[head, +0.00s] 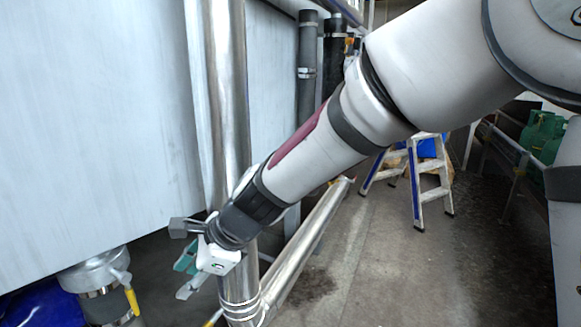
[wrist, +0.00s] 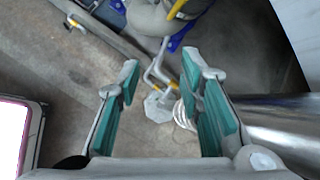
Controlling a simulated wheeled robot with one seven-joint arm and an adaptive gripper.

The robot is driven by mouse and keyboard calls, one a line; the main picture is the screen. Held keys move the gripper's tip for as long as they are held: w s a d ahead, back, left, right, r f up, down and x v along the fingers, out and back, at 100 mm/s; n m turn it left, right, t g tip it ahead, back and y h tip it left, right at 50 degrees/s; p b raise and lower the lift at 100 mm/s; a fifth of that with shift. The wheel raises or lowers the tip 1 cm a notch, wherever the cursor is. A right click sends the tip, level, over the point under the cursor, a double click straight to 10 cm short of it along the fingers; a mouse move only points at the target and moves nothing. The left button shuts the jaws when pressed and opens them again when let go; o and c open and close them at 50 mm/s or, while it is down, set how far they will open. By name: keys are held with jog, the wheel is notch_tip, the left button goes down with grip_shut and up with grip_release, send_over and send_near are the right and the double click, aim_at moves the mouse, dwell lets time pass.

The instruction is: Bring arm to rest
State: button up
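My arm reaches from the upper right to the lower left in the head view. My gripper (head: 186,275) is at its end, in front of a shiny vertical metal pipe and beside a large pale tank. In the wrist view my gripper (wrist: 166,85) has its two teal-padded fingers spread wide apart. Nothing is between the fingers; the floor and some pipe fittings show beyond them. No cylinder is in the gripper.
The shiny pipe (head: 228,110) and the pale tank (head: 90,120) stand close to my gripper. A valve fitting (head: 98,280) is at the lower left. A stepladder (head: 430,185) and green cylinders (head: 540,135) are at the right. Bare floor (head: 370,270) lies in between.

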jog(key=s+d+r+n+h, duration=0.25)
jog(key=s+d+n, duration=0.3)
jog(key=d, duration=0.65)
jog(key=s+d+r+n+h, duration=0.2)
jog(key=s+d+r+n, duration=0.3)
jog(key=d, duration=0.6)
jog(key=s+d+f+n+g+h, duration=0.1)
jog(key=s+d+f+n+h, duration=0.2)
jog(key=s+d, duration=1.3)
notch_tip(320, 180, up, 32)
jog(key=s+n+t+p, duration=0.1)
jog(key=t+p, duration=0.2)
jog(key=p, duration=2.5)
jog(key=shift+s+a+t+p, duration=0.2)
jog(key=shift+t+p, duration=0.1)
jog(key=shift+t, duration=0.1)
jog(key=shift+f, duration=0.1)
